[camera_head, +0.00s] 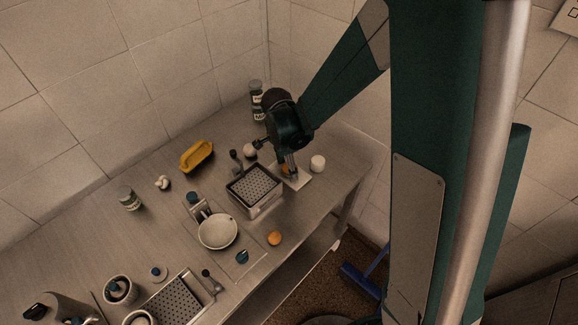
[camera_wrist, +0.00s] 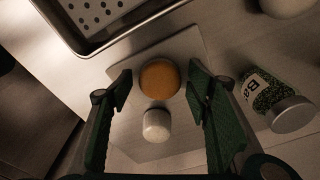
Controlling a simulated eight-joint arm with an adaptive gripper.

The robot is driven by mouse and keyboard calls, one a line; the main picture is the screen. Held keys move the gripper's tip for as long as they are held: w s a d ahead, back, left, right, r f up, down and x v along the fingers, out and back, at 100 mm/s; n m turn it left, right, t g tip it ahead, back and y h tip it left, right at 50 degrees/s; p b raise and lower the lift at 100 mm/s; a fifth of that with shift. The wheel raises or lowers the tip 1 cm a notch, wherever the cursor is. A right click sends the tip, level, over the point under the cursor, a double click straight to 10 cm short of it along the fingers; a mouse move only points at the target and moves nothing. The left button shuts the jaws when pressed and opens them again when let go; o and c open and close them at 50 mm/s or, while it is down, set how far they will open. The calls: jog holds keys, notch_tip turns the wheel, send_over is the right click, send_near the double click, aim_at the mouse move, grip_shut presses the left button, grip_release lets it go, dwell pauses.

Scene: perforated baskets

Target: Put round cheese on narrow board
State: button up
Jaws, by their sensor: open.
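An orange round piece, which looks like the round cheese (camera_wrist: 160,77), sits on the pale narrow board (camera_wrist: 184,47) in the wrist view. In the head view the board (camera_head: 303,181) lies right of the basket, and the orange piece (camera_head: 286,169) is partly hidden by my gripper. My gripper (camera_wrist: 162,84) is open, with one finger on each side of the orange piece and gaps showing on both sides. A small white cylinder (camera_wrist: 157,124) stands close below it in the wrist view; it also shows in the head view (camera_head: 317,163), at the board's right end.
A perforated basket (camera_head: 254,187) stands close left of the board. A labelled jar (camera_wrist: 272,101) is beside my right finger in the wrist view. The table's front edge is near.

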aim_at(286, 168)
jog(key=shift+r, duration=0.2)
notch_tip(286, 168, up, 12)
jog(key=a+p, duration=0.1)
jog(key=shift+s+a, duration=0.2)
dwell(0.4)
jog(key=shift+f, duration=0.15)
dwell(0.3)
jog(key=shift+d, duration=0.1)
jog(key=s+d+r+n+t+y, duration=0.1)
jog(key=s+d+r+n, duration=0.25)
jog(key=d+r, duration=0.25)
jog(key=s+d+r+n+t, duration=0.2)
jog(key=s+d+r+n, duration=0.15)
jog(key=d+r, duration=0.2)
jog(key=s+d+r+n+t, duration=0.3)
jog(key=s+d+r+n, duration=0.2)
jog(key=s, duration=0.8)
jog(key=shift+d+n+t, duration=0.4)
jog(key=shift+d+n, duration=0.9)
jog(key=shift+d, duration=1.05)
